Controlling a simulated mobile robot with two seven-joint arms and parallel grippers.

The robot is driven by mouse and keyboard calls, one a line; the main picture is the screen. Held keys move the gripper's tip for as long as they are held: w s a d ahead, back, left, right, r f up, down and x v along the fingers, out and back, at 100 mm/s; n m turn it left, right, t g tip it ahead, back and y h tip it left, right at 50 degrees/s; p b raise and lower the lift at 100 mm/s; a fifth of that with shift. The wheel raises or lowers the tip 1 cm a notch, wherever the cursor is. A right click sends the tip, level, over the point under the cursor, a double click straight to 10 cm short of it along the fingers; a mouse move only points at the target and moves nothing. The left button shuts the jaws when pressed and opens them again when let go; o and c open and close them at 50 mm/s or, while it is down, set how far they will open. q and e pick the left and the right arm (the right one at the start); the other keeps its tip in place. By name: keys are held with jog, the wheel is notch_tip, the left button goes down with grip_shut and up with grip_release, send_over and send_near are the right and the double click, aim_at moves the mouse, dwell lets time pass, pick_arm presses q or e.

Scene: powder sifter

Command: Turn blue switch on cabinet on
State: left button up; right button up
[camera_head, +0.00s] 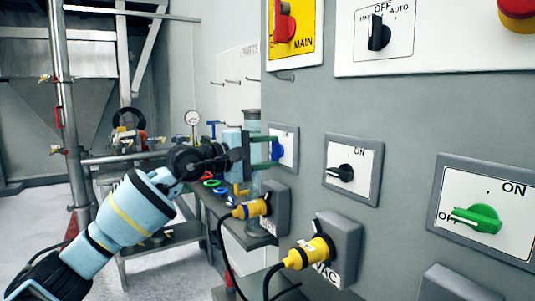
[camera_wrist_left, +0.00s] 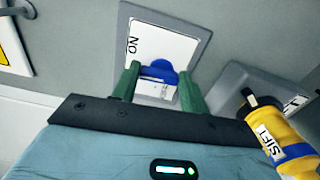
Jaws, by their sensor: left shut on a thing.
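The blue switch (camera_head: 277,150) sits on a white plate in a grey frame at the left end of the cabinet face. In the left wrist view the blue switch (camera_wrist_left: 158,73) lies between the two green fingers of my left gripper (camera_wrist_left: 160,70). The plate's ON label (camera_wrist_left: 132,46) shows to the left of the knob there. In the head view my left gripper (camera_head: 273,151) reaches the switch from the left, shut on the knob. Part of the knob and the lower plate are hidden, so its exact setting is unclear. My right gripper is in neither view.
A black switch (camera_head: 342,173) and a green switch (camera_head: 478,217) sit further right on the cabinet (camera_head: 400,125). Yellow plugs (camera_head: 312,252) with black cables stick out below; the one marked SIFT (camera_wrist_left: 275,140) is close to my left gripper. A red main switch (camera_head: 284,22) is above.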

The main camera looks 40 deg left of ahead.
pick_arm(q)
jog(key=shift+m, duration=0.5)
jog(key=o, duration=1)
jog(key=shift+s+a+f, duration=0.15)
jog(key=shift+s+a, duration=0.1)
jog(key=shift+s, duration=0.3)
jog(key=b+v, duration=0.2)
jog(key=v, duration=0.4)
jog(key=shift+s+b, duration=0.35)
